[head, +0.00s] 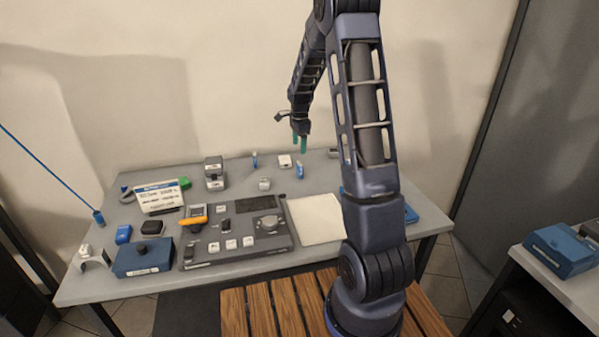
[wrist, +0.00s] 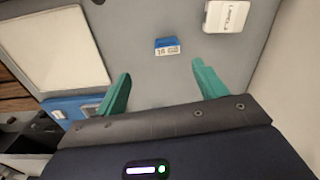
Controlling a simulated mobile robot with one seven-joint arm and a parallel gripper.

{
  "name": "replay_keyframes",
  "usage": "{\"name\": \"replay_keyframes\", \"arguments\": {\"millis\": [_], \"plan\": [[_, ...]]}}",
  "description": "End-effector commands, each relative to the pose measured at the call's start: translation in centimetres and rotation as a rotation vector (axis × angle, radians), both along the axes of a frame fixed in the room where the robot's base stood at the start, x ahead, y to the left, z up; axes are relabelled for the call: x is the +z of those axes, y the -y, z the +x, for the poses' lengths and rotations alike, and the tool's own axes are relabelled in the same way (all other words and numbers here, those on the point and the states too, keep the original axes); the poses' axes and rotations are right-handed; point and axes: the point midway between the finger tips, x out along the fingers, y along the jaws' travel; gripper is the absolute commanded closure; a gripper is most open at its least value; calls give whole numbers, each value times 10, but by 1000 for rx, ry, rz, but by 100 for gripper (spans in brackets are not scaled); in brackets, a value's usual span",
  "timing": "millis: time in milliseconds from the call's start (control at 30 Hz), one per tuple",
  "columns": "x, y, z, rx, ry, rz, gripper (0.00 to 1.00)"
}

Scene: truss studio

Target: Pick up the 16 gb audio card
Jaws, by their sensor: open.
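The 16 GB card (wrist: 168,46) is a small blue piece with a white "16 GB" label. In the wrist view it lies on the grey table (wrist: 150,20), ahead of my fingertips and roughly between their lines. A small blue piece in the head view (head: 300,170), below my gripper, appears to be the same card, but its label cannot be read there. My gripper (head: 299,143) has two green fingers. They stand wide apart and empty in the wrist view (wrist: 160,82), above the table and not touching the card.
A white labelled block (wrist: 227,15) lies near the card towards the wall. A white pad (head: 315,220), a control panel (head: 235,230) and a blue box (head: 142,258) take up the table front. Another small blue piece (head: 254,160) stands to the left. The wall is close behind.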

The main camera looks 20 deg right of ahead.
Motion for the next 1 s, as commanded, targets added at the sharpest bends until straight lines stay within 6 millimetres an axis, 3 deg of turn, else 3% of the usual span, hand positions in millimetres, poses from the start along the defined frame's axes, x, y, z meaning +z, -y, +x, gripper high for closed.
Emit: {"name": "replay_keyframes", "arguments": {"millis": [100,233,433,700,1000], "plan": [[-19,0,12,-54,-15,-3,29],[-28,-1,18,-83,-21,-5,29],[-44,0,18,-89,-25,-5,29],[-80,0,18,-88,-24,-5,29],[-101,3,17,-88,-24,-5,29]]}}
